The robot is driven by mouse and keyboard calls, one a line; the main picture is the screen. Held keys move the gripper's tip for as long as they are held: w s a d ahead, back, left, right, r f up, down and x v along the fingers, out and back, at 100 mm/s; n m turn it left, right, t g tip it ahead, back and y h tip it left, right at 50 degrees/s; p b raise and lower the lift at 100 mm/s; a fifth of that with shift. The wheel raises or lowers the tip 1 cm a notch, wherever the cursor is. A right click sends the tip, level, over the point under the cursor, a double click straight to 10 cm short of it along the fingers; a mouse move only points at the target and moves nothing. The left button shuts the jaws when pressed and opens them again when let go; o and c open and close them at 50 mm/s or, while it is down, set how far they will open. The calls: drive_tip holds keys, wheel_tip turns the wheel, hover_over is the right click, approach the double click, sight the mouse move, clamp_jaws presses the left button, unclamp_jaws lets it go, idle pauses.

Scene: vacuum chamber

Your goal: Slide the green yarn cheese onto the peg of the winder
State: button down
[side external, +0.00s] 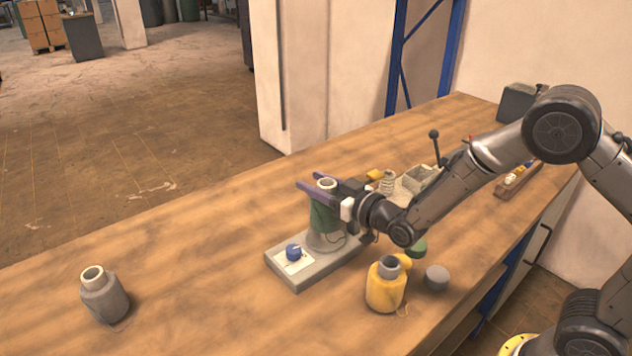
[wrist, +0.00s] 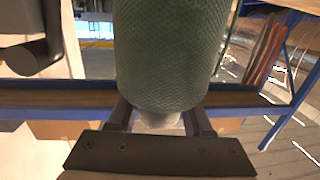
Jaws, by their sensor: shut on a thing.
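The green yarn cheese (side external: 324,215) is upright, with its pale tube end (side external: 327,184) on top. My gripper (side external: 316,184) is shut on that tube end from the right, with one finger on each side. The winder (side external: 300,276) is a grey base with a blue knob (side external: 293,251) and a grey flared foot (side external: 327,241) directly below the cheese. The peg is hidden, and I cannot tell whether it is inside the tube. In the wrist view the green cheese (wrist: 170,50) fills the upper middle, its pale tube end (wrist: 160,119) between the fingers.
A yellow yarn cheese (side external: 385,291) stands to the right of the winder, near a grey round thing (side external: 437,277). A grey yarn cheese (side external: 104,299) stands at the far left. A lever device (side external: 420,182) and a tray (side external: 518,177) lie behind.

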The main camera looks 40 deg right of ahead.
drive_tip(key=shift+f, duration=1.4)
drive_tip(key=shift+c, duration=1.2)
unclamp_jaws()
drive_tip(key=s, duration=0.2)
drive_tip(key=shift+s+d+r, duration=0.1)
drive_tip(key=shift+s+d, duration=0.1)
drive_tip(key=shift+s, duration=0.15)
wheel_tip(320, 180, up, 7)
drive_tip(key=shift+s, duration=0.15)
